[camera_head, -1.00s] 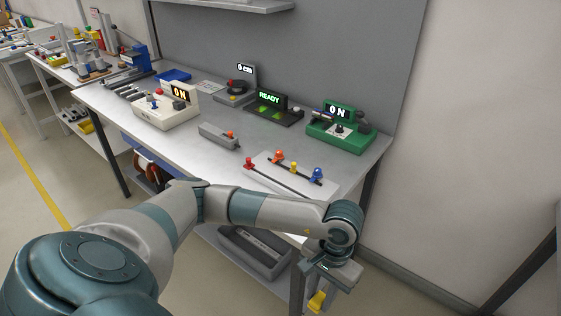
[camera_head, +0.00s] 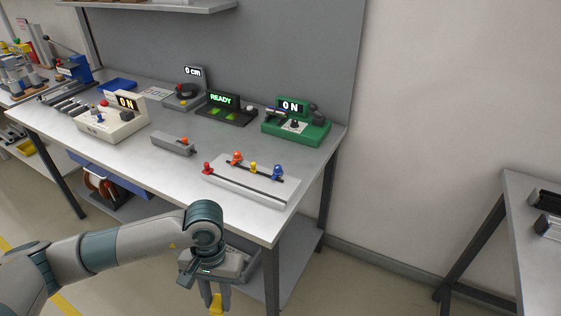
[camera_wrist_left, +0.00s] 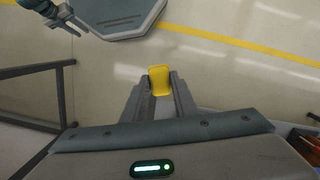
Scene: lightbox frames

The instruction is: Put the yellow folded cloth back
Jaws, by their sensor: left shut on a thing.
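My left gripper (camera_head: 213,297) hangs low in front of the workbench, fingers down. In the left wrist view the cloth (camera_wrist_left: 159,78) stands between the two fingertips, above open floor. My right gripper (camera_wrist_left: 76,27) shows small at the top left of the left wrist view, apart from the cloth, with its fingers spread and nothing seen between them.
The workbench (camera_head: 160,165) carries a white slider board (camera_head: 250,187), a green device (camera_head: 296,127) and other devices. A second table (camera_head: 525,215) stands at the right. Floor between is clear.

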